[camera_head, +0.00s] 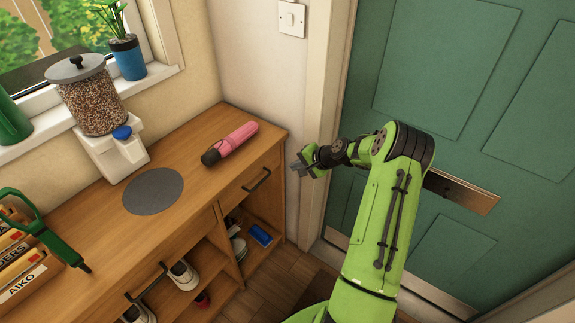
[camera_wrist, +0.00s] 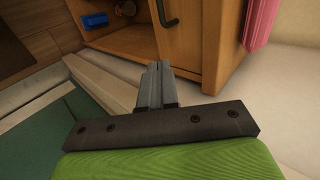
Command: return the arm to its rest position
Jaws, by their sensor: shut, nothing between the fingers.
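My gripper (camera_head: 299,166) is shut and empty in the head view, just right of the cabinet's right end. My green arm (camera_head: 385,220) rises from the bottom of the picture and bends left at its black joint, in front of the green door. In the wrist view my gripper's grey fingers (camera_wrist: 155,72) are together and point toward the cabinet's lower front, apart from it as far as I can tell.
The wooden cabinet (camera_head: 190,190) has a drawer handle (camera_head: 257,180) facing my gripper. A pink umbrella (camera_head: 236,138) lies on top near the right end. A dispenser (camera_head: 92,100) stands further left. The green door (camera_head: 450,90) with a letter slot is behind my arm.

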